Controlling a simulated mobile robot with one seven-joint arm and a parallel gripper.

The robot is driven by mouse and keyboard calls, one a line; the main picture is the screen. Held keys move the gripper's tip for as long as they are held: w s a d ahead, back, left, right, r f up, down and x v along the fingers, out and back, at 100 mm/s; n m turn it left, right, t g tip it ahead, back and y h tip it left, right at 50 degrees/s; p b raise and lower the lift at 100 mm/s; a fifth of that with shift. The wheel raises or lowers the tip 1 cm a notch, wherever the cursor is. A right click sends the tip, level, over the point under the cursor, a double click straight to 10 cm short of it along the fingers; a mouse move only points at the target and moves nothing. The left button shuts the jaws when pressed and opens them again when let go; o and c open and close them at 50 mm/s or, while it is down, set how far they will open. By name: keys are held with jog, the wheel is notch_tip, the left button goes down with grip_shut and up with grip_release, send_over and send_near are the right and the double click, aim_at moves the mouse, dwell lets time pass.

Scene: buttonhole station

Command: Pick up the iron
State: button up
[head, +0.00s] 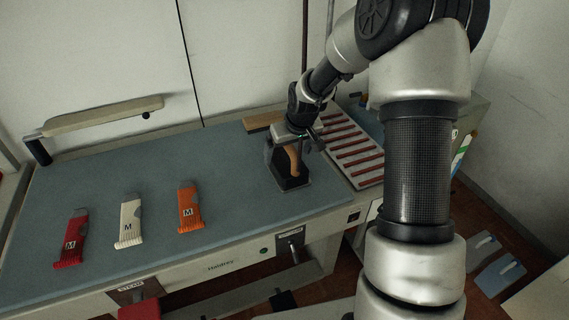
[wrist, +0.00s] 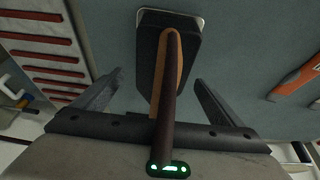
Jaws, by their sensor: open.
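The iron (head: 291,181) stands on the blue-grey board (head: 238,212) near its right end. It has a dark body and an orange-brown handle. In the wrist view the iron (wrist: 150,50) shows its dark body, its pale plate edge and its handle running down the middle. My gripper (head: 293,143) is right above the iron in the head view. In the wrist view my gripper (wrist: 158,98) is open, with one finger on each side of the handle and a gap on both sides. I cannot tell how far the fingertips reach down.
A rack with red strips (head: 350,146) lies just right of the iron. A wooden block (head: 262,121) is behind it. Red (head: 72,238), white (head: 129,222) and orange (head: 189,207) labelled items lie to the left. A padded arm (head: 103,115) stands at the back left. The board's middle is clear.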

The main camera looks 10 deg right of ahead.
aim_at(285, 157)
jog(key=x, duration=0.3)
jog(key=shift+w+a+f, duration=0.15)
jog(key=shift+w+f, duration=0.05)
jog(key=shift+f, duration=0.15)
jog(key=c, duration=2.1)
jog(key=shift+w+r, duration=0.2)
jog(key=shift+r, duration=0.05)
jog(key=shift+c, duration=0.3)
